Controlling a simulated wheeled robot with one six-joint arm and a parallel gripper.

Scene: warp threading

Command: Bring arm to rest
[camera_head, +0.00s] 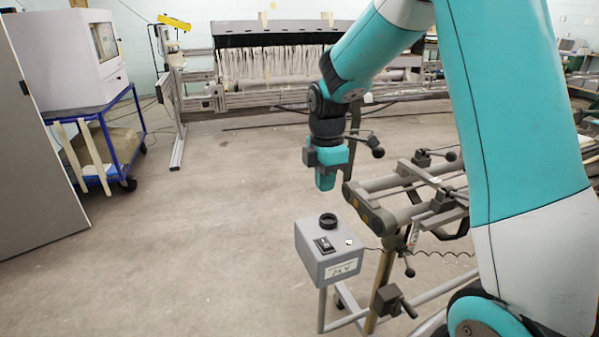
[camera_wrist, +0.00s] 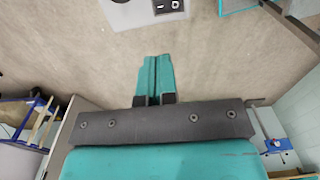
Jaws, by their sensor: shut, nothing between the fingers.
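My gripper (camera_head: 326,181) hangs from my teal and white arm near the middle of the head view, pointing down. Its teal fingers are together with nothing between them. In the wrist view the closed fingers of my gripper (camera_wrist: 155,72) show over bare floor. The gripper is above and apart from a grey control box (camera_head: 330,252) with a black round knob and a switch on top. Part of that box (camera_wrist: 150,10) shows at the top of the wrist view.
A metal frame with clamps and rods (camera_head: 410,195) stands right of my gripper. A loom with white threads (camera_head: 275,65) is at the back. A blue cart (camera_head: 128,135) carries a white machine (camera_head: 75,55) at left, behind a grey panel (camera_head: 30,160). The floor (camera_head: 200,240) at centre left is clear.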

